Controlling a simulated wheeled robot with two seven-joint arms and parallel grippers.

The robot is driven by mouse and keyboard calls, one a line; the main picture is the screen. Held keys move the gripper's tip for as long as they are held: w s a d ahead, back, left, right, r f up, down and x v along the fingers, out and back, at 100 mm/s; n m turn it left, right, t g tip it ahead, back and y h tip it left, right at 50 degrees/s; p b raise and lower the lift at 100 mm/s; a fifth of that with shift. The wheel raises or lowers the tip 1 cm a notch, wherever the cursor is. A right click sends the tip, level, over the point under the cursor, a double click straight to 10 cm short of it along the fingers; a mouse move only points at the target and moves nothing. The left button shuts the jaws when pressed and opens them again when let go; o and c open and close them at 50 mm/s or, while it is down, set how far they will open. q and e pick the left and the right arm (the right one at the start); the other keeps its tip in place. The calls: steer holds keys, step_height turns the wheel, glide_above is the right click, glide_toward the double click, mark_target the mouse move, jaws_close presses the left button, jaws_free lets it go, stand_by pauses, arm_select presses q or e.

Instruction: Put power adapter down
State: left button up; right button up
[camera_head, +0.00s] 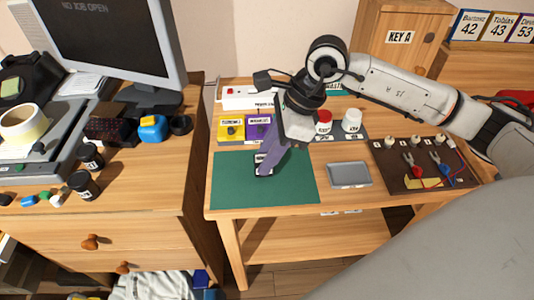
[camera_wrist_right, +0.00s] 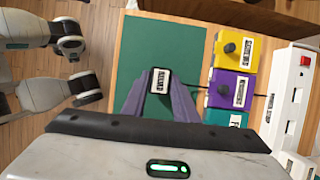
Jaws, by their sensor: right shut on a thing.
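A small black power adapter with a white label (camera_head: 263,166) is over the green mat (camera_head: 298,186) on the table. My right gripper (camera_head: 264,168) reaches down from above, its purple-grey fingers shut on the adapter. In the right wrist view the adapter (camera_wrist_right: 160,81) sits between the two fingertips, label facing the camera, with green mat around it. I cannot tell whether it touches the mat. My left gripper is not in view.
Yellow (camera_wrist_right: 236,50) and purple (camera_wrist_right: 231,89) boxes stand beside the mat, near a white power strip (camera_wrist_right: 287,100). A grey tray (camera_head: 348,174) and a tool board (camera_head: 420,181) lie to the right. Most of the mat is bare.

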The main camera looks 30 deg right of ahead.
steer(key=shift+f, duration=0.1)
steer(key=o, duration=0.8)
steer(key=v, duration=1.2)
